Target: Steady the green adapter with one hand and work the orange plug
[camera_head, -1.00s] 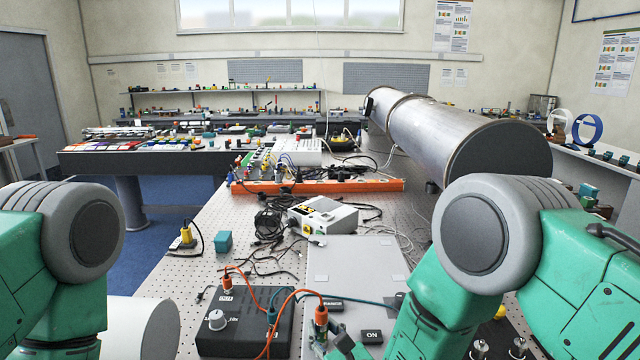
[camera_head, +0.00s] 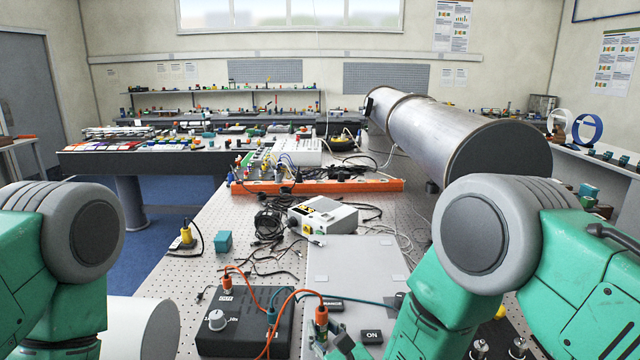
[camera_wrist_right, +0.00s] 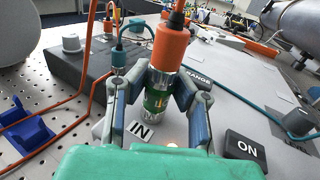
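The orange plug (camera_wrist_right: 169,48) stands upright in the right wrist view, with a dark cable out of its top. It sits on a metal collar above the green adapter (camera_wrist_right: 157,100), on a grey panel beside the IN label. My right gripper (camera_wrist_right: 160,84) has one finger on each side of the adapter, and both fingertips look pressed against it just below the plug. In the head view the orange plug (camera_head: 321,316) shows near the bottom centre. The right fingers are partly cut off there. Only my left arm shows at the left edge; its gripper is out of view.
A black box (camera_head: 245,322) with a knob and cables stands left of the plug. An ON label (camera_head: 371,337) lies to its right. A blue bracket (camera_wrist_right: 27,127) is on the perforated table. A power supply (camera_head: 323,215) and a large metal pipe (camera_head: 440,125) are farther back.

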